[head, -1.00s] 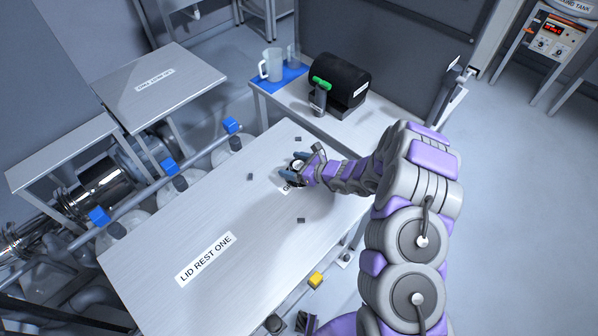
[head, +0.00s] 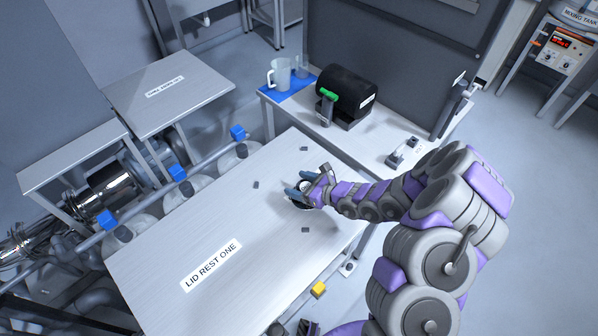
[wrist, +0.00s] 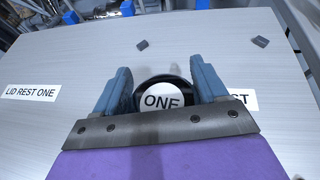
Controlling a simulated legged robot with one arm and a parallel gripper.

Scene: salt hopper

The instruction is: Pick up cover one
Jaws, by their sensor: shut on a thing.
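Cover one is a dark round piece with a white top marked "ONE" (wrist: 163,100), seen in the wrist view between the two blue fingers of my gripper (wrist: 163,88). The fingers stand on either side of it and are shut on it. In the head view my gripper (head: 299,190) is at the right part of the light table (head: 220,215), and the cover is mostly hidden by the fingers there. I cannot tell whether the cover touches the table.
Small dark blocks (head: 305,230) lie around the gripper on the table. The "LID REST ONE" label (head: 211,266) marks a bare area at the table's front left. Behind stands a bench with a black drum (head: 345,92) and a clear jug (head: 281,74) on a blue mat.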

